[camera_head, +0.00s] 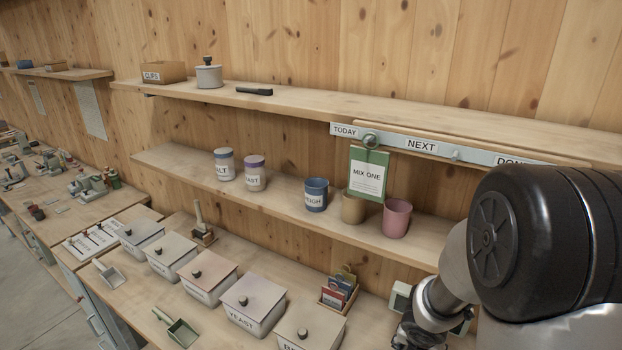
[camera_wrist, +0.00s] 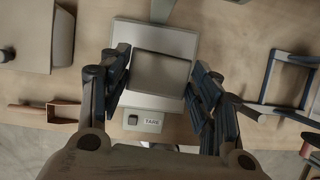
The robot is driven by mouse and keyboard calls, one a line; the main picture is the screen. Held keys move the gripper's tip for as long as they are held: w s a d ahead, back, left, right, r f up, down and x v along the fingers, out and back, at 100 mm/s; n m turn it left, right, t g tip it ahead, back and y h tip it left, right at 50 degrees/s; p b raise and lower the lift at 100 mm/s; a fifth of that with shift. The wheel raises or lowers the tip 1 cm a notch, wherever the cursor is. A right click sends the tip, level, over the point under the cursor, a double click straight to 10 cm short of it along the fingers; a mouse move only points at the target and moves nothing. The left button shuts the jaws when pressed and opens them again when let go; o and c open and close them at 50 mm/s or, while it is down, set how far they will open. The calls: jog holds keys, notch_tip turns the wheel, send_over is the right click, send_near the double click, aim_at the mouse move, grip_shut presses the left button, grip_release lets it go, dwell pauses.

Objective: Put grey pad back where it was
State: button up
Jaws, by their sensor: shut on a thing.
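The grey pad (camera_wrist: 161,74) is a dark grey square block between my gripper's fingers in the wrist view. My gripper (camera_wrist: 162,84) is shut on it, with a blue-edged finger at its left and right sides. Behind the pad is a pale scale (camera_wrist: 187,38) with a wide plate, a button and a TARE label. I cannot tell whether the pad touches the plate. In the head view my gripper (camera_head: 418,335) is at the lower right, mostly cut off, and the pad cannot be made out there.
A lidded bin (camera_wrist: 32,38) is left of the scale, with a wooden-handled scoop (camera_wrist: 62,112) below it. A blue frame (camera_wrist: 287,86) stands at right. In the head view, a card holder (camera_head: 338,295) and several lidded bins (camera_head: 252,302) line the bench, below shelves with cups (camera_head: 397,217).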

jog(key=shift+w+d+f+m+b, duration=0.2)
jog(key=shift+w+f+m+b, duration=0.1)
jog(key=shift+f+m, duration=0.15)
jog(key=a+f+m+g+b, duration=0.4)
jog(key=f+m+g+b, duration=0.45)
jog(key=m, duration=1.15)
jog(key=a+f+m+y+b, duration=0.2)
jog(key=a+m+b, duration=0.2)
jog(key=a+m, duration=0.3)
jog(key=shift+s+a+f+y+b, duration=0.3)
jog(key=shift+a+f+y, duration=0.1)
jog(key=shift+a, duration=0.65)
jog(key=shift+m+t, duration=0.25)
